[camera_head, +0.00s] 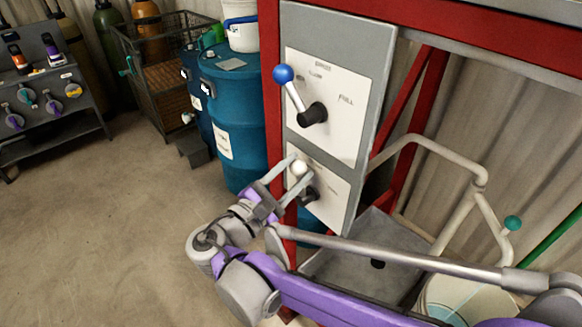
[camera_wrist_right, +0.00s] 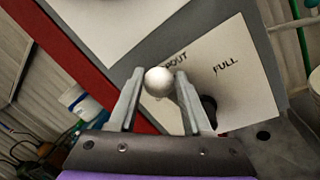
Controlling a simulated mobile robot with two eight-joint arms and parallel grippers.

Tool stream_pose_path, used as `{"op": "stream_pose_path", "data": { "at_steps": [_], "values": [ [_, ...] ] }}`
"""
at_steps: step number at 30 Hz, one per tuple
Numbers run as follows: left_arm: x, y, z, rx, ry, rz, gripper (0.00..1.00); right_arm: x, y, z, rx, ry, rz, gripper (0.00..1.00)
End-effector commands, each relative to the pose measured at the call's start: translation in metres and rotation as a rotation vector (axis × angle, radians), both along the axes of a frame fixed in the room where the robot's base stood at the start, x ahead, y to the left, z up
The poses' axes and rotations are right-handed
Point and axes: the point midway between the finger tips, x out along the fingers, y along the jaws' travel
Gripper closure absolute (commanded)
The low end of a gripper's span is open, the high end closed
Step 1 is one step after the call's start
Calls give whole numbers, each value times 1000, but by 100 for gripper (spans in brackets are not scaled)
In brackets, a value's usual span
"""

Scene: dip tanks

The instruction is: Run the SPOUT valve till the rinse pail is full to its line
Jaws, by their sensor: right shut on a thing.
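The SPOUT valve has a white ball knob (camera_head: 299,166) on the lower white plate (camera_head: 325,187) of a grey panel, with a dark hub below right. My right gripper (camera_head: 297,171) is shut on this knob. In the right wrist view the knob (camera_wrist_right: 158,80) sits between the fingertips, beside the words SPOUT and FULL. A pale pail (camera_head: 440,291) stands at the bottom right, partly hidden by my arm; a light blue patch shows inside. I cannot make out its line or level. My left gripper is not in view.
A blue-knobbed lever (camera_head: 284,74) is on the upper plate, above my gripper. A red frame (camera_head: 272,80) and teal drums (camera_head: 233,115) stand close by. A pale bent pipe (camera_head: 447,153) and a grey basin (camera_head: 340,268) are at right. The floor at left is clear.

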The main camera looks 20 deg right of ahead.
Motion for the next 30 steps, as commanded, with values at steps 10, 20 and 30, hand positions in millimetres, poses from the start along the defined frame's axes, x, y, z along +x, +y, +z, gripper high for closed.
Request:
{"op": "stream_pose_path", "data": {
  "at_steps": [10, 20, 30],
  "values": [
    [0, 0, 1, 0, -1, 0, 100, -4, -1, -2, 25, -49, 4, 100],
    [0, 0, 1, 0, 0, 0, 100, -4, -1, -2, 26, -48, 4, 48],
    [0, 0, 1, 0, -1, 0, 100, -4, -1, 0, 21, -50, 1, 25]
  ]
}}
